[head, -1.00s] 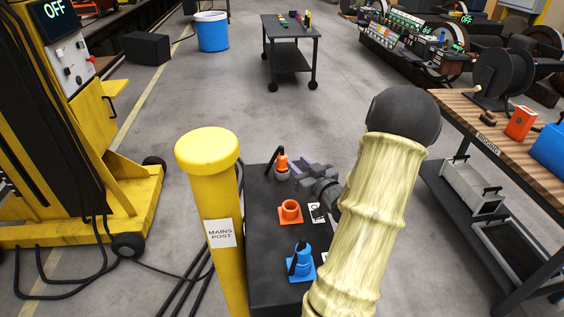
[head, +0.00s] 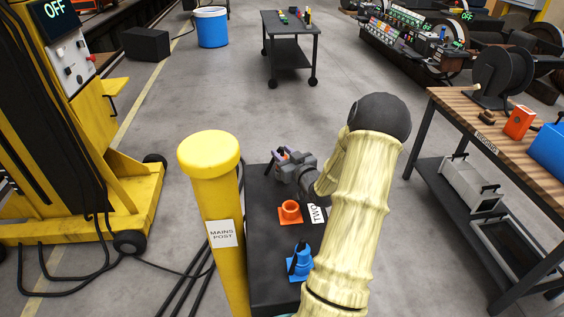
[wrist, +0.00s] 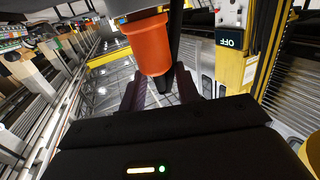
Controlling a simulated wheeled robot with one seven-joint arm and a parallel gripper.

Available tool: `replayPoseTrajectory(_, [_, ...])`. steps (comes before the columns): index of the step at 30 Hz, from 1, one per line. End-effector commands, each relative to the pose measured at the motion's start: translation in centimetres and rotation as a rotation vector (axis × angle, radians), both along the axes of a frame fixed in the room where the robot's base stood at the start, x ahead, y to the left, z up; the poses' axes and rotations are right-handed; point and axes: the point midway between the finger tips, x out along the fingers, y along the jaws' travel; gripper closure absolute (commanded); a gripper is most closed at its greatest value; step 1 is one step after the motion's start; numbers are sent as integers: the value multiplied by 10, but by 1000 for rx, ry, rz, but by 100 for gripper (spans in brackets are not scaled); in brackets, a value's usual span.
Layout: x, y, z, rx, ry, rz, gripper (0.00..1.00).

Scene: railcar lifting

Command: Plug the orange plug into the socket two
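The orange plug (head: 283,153) stands at the far end of a dark box top, partly hidden by my gripper (head: 281,162). In the wrist view the orange plug (wrist: 149,45) fills the upper middle, with a dark cable running down from it. My gripper's two fingers (wrist: 162,92) are apart, one on each side of the cable, with a gap visible between them; I cannot tell whether they touch anything. The orange socket (head: 290,212) sits nearer on the box, empty, beside a white label reading TWO (head: 317,213).
A blue plug (head: 300,262) stands in a blue socket at the near end of the box. The yellow mains post (head: 211,190) rises close on the left. A wooden bench (head: 490,125) is at right, and a yellow machine (head: 105,195) at left. Open floor lies beyond the box.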

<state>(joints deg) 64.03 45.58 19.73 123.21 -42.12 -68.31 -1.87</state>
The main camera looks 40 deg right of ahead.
Motion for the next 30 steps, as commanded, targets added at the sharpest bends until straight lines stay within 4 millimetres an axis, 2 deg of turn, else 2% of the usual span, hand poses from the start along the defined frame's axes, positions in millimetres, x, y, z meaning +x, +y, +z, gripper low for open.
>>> replayPoseTrajectory(4, [10, -2, 0, 0, 1, 0, 68])
replayPoseTrajectory(19, [10, -1, -1, -1, 1, 1, 68])
replayPoseTrajectory(24, [10, -1, -1, -1, 1, 1, 100])
replayPoseTrajectory(30, [10, -2, 0, -1, 0, -1, 100])
